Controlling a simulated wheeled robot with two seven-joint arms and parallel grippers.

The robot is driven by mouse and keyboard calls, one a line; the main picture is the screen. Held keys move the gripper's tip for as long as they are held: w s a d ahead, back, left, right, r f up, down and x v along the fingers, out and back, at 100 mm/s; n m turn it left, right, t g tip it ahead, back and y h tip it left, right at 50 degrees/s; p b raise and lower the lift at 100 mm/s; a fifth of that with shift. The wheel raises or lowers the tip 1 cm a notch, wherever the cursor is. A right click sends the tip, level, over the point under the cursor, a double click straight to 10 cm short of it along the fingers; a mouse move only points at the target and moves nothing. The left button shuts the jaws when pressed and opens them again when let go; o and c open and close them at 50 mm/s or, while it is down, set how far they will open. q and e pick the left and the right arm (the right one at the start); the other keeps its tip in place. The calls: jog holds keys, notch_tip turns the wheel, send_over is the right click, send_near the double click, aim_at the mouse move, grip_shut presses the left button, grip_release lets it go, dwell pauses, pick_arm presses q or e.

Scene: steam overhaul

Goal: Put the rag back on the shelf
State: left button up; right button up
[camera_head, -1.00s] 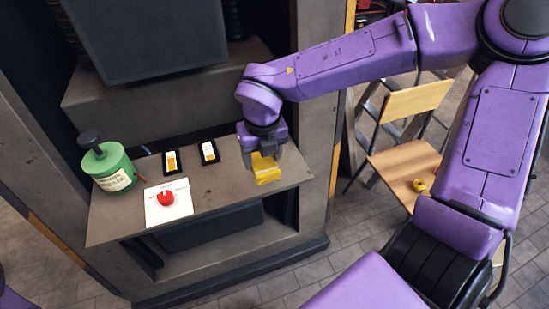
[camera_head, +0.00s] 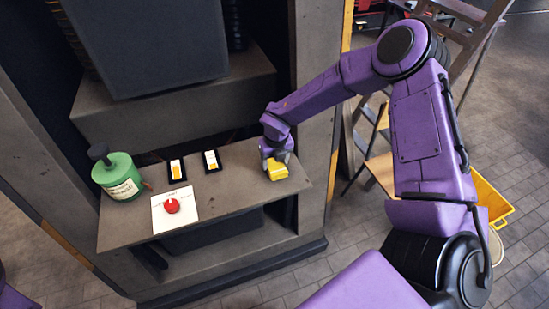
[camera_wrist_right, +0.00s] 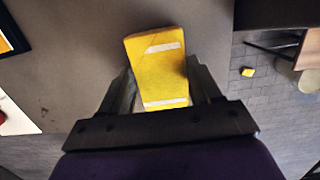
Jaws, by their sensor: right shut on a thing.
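The rag (camera_head: 278,173) is a yellow folded block with pale stripes; it also shows in the right wrist view (camera_wrist_right: 160,70). My right gripper (camera_head: 276,160) is shut on it from above, with a finger on either side. The rag is over the right end of the grey shelf (camera_head: 225,195), close to its surface; I cannot tell whether it touches. In the right wrist view the shelf's grey top (camera_wrist_right: 75,60) lies behind and left of the rag. My left gripper is not in view.
On the shelf are a green canister (camera_head: 118,178), a red knob (camera_head: 172,206) on a white plate and two switches (camera_head: 177,170) (camera_head: 211,160). The shelf's right end borders a grey upright (camera_head: 318,120). A yellow crate (camera_head: 488,205) stands on the floor at right.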

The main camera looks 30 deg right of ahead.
aim_at(276, 166)
jog(key=shift+f, duration=0.2)
jog(key=o, duration=1)
jog(key=shift+r, duration=0.2)
jog(key=r, duration=0.4)
jog(key=s+r+b, duration=0.1)
jog(key=r, duration=0.3)
jog(key=r+b, duration=0.1)
jog(key=r, duration=0.3)
jog(key=shift+s+a, duration=0.2)
jog(key=shift+s, duration=0.05)
